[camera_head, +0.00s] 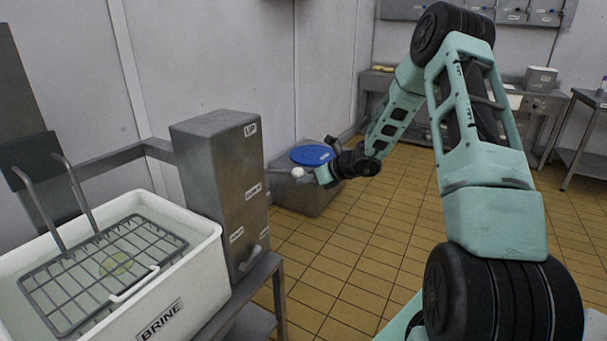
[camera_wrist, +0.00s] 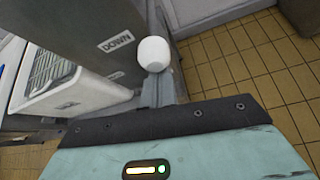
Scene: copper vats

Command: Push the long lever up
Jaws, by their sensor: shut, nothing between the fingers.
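The long lever shows as a white ball knob (camera_head: 297,172) to the right of a steel box (camera_head: 212,170). Its rod is barely visible between knob and box. An UP label is high on the box, with other labels lower down. In the wrist view the white knob (camera_wrist: 153,53) is just beyond my fingertips, beside a DOWN label (camera_wrist: 115,41) on the box. My gripper (camera_head: 318,174) is shut and empty, just right of the knob; its fingers (camera_wrist: 158,84) point toward it. I cannot tell whether they touch.
A white BRINE tub (camera_head: 205,249) with a wire rack (camera_head: 100,265) stands left of the box. A small grey handle (camera_head: 250,258) is low on the box. A blue lid (camera_head: 311,155) lies behind my gripper. The tiled floor to the right is clear.

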